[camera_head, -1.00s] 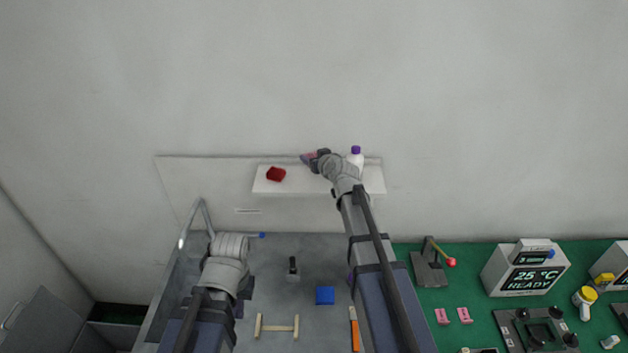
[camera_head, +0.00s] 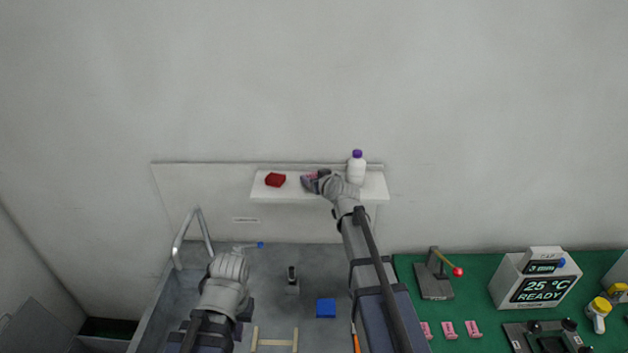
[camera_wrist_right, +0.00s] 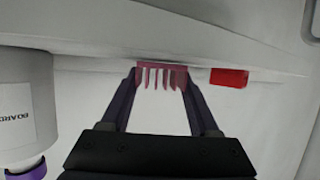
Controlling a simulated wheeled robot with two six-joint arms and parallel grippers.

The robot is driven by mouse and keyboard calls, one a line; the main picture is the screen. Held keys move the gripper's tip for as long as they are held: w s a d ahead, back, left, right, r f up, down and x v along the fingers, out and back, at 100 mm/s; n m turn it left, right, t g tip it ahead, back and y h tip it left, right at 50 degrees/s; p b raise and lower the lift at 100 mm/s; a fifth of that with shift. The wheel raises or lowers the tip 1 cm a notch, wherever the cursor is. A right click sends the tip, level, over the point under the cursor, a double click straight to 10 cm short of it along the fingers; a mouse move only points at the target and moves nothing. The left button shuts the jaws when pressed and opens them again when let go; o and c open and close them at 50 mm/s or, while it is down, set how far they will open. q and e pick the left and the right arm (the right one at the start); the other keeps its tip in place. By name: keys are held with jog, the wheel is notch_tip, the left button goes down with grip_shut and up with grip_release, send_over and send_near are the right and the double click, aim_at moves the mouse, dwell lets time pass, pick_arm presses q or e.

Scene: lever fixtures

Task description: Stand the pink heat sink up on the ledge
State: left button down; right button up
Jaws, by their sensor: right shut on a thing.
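The pink heat sink (camera_wrist_right: 162,76) shows its fins between the two fingers of my right gripper (camera_wrist_right: 163,85) in the right wrist view. In the head view my right gripper (camera_head: 311,183) is over the white ledge (camera_head: 285,193), and only a bit of pink shows at it. The heat sink is at the ledge; I cannot tell whether it touches its surface. My left gripper (camera_head: 240,308) is low over the grey basin area, its fingers mostly hidden under the wrist.
A red block (camera_head: 275,180) lies on the ledge left of my right gripper. A white bottle with a purple cap (camera_head: 357,170) stands on it to the right. Below are a blue block (camera_head: 326,308), a faucet (camera_head: 185,238) and a lever with a red knob (camera_head: 457,271).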

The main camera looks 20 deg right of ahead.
jog(key=shift+f, duration=0.15)
jog(key=o, duration=1.4)
jog(key=shift+r, duration=0.3)
jog(key=p+v, duration=0.4)
jog(key=v, duration=0.8)
jog(key=shift+p, duration=0.35)
jog(key=shift+f, duration=0.1)
